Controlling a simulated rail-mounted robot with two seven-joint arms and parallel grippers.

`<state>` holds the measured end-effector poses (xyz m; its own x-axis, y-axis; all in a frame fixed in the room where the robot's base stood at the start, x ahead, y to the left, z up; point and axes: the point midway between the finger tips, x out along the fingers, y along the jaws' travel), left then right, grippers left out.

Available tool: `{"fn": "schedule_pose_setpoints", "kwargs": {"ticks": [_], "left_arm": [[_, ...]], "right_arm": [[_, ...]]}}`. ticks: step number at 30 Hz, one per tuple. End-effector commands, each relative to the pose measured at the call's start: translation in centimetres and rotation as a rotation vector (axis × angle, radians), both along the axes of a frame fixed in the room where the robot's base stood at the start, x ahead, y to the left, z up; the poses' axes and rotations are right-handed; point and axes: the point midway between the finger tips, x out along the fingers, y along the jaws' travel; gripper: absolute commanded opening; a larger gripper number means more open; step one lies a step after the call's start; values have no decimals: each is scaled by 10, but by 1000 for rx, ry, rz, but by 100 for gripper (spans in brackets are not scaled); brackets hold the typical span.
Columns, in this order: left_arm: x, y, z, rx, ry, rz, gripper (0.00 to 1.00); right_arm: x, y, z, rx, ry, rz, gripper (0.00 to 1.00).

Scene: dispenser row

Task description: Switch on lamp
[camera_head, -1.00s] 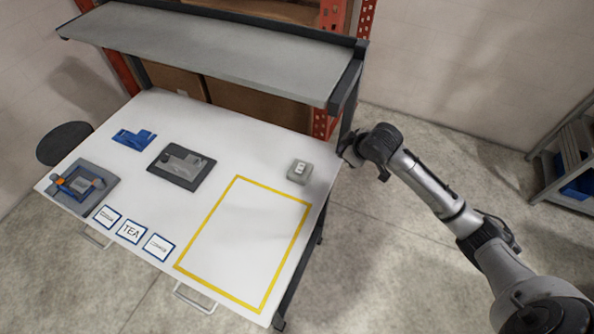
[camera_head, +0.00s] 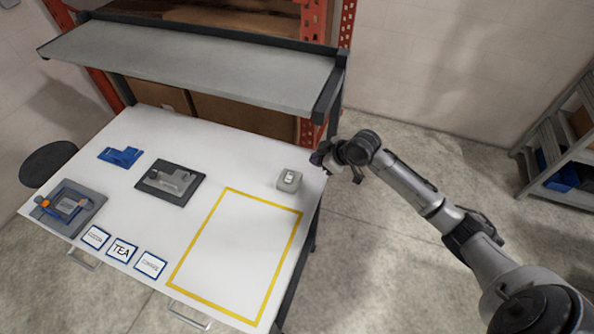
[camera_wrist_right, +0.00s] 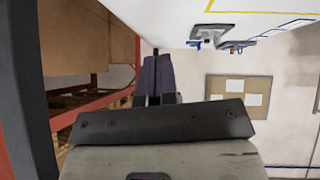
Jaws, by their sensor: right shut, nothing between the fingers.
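A small grey box with a white switch (camera_head: 289,180) sits on the white table near its right edge, just behind the yellow outline. No lamp can be made out in either view. My right gripper (camera_head: 320,157) is at the table's back right edge, a little right of and behind the switch box, apart from it in the picture. Its dark fingers are together and empty in the right wrist view (camera_wrist_right: 156,78). The switch box cannot be made out in the wrist view. My left gripper is not in view.
A grey shelf (camera_head: 190,65) on dark posts overhangs the table's back. A dark fixture (camera_head: 170,182), a blue part (camera_head: 120,157) and a grey tray (camera_head: 68,209) stand on the left. The yellow-outlined area (camera_head: 235,255) is empty.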

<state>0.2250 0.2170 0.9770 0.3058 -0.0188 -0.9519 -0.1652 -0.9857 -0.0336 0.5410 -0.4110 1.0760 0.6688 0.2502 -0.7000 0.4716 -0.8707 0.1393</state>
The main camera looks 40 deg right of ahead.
Motion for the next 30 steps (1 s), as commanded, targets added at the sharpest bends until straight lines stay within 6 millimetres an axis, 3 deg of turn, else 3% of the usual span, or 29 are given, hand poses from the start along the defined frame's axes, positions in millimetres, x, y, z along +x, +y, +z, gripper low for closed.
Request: {"fn": "schedule_pose_setpoints", "kwargs": {"ticks": [18, 24, 30], "left_arm": [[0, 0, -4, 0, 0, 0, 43], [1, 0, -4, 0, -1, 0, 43], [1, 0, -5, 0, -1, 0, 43]], "right_arm": [[67, 26, -70, 3, 1, -1, 0], [67, 21, -95, 0, 2, -2, 0], [68, 20, -106, 0, 1, 0, 0]]}}
